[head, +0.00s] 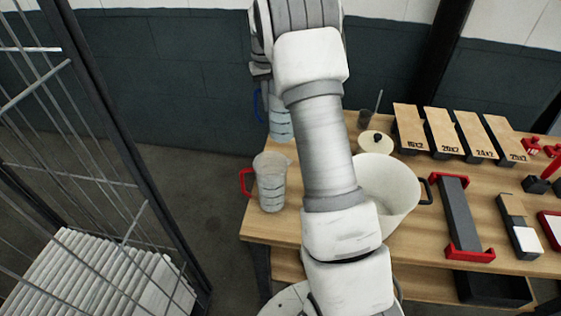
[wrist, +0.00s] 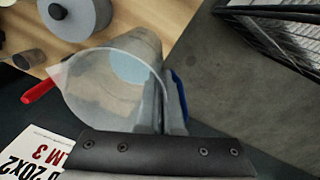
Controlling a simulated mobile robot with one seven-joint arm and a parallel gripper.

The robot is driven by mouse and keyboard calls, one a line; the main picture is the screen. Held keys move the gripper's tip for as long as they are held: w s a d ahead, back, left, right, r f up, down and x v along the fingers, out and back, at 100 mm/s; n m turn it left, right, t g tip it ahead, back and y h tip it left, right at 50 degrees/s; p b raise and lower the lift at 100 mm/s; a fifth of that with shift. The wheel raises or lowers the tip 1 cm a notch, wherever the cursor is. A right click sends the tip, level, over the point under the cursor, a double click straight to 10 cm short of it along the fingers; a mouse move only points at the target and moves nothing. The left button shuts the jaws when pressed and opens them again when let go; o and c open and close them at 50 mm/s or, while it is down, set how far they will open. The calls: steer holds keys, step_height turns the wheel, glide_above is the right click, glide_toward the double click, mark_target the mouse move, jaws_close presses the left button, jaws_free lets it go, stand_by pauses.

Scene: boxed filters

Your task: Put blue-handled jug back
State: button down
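The clear blue-handled jug (head: 280,126) is near the back left corner of the workbench. Its blue handle shows on its left, just below my gripper (head: 262,72), which is largely hidden behind my arm. In the wrist view the jug's round mouth (wrist: 108,92) fills the middle, and the blue handle (wrist: 180,96) is at its right. The grey fingers of my gripper (wrist: 166,105) are closed at the handle side of the jug. I cannot tell whether the jug's base touches the bench.
A clear red-handled jug (head: 271,186) stands at the bench's left edge. A large cream pot (head: 398,197) and a round lid (head: 375,142) are right of my arm. Labelled boxes (head: 441,131) line the back. A wire cage (head: 85,130) stands left, with bare floor between.

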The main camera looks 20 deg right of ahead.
steer(key=shift+w+f+p, duration=0.1)
steer(key=shift+f+p, duration=0.25)
steer(key=shift+f, duration=4.95)
steer(key=c, duration=1.5)
jaws_free()
steer(key=shift+f, duration=0.15)
steer(key=o, duration=0.4)
